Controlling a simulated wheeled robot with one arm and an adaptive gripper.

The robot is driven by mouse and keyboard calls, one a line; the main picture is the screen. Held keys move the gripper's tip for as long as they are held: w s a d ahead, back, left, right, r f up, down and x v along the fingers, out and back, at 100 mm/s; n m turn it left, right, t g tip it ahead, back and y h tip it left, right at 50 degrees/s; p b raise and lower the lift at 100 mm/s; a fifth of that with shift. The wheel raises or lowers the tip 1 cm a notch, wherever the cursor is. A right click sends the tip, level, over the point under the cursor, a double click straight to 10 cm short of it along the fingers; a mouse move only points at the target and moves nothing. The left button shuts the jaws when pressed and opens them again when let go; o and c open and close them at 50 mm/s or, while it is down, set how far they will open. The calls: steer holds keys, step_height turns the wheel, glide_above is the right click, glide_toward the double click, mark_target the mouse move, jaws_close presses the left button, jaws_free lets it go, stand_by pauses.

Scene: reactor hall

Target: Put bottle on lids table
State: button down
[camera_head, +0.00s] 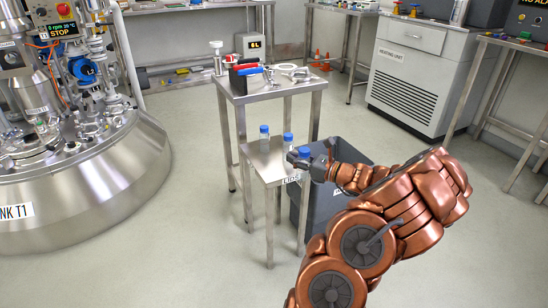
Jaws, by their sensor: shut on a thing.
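The lids table (262,165) is a small low steel table with a "LIDS" label on its front edge. Two clear bottles with blue caps stand upright on it, one at the back left (264,143) and one further right (288,144). My gripper (300,158) is at the table's right front corner, shut on a bottle whose blue cap (304,151) shows just above the fingers. The rest of this bottle is mostly hidden by the gripper. I cannot tell whether it touches the tabletop.
A grey bin (340,150) stands right beside the lids table, partly behind my arm. A large steel tank (90,190) is at left. Open floor lies between the tank and the tables.

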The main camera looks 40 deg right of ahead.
steer(key=shift+s+d+f, duration=0.1)
steer(key=shift+s+d, duration=0.45)
steer(key=shift+d, duration=0.05)
steer(key=shift+d+h, duration=0.15)
steer(key=shift+h, duration=0.15)
steer(key=b, duration=0.6)
glide_above(266, 167)
steer(key=shift+w+d+f, duration=0.1)
steer(key=shift+f, duration=2.4)
steer(key=shift+f+p, duration=0.1)
steer(key=shift+p, duration=0.2)
steer(key=c, duration=0.9)
jaws_free()
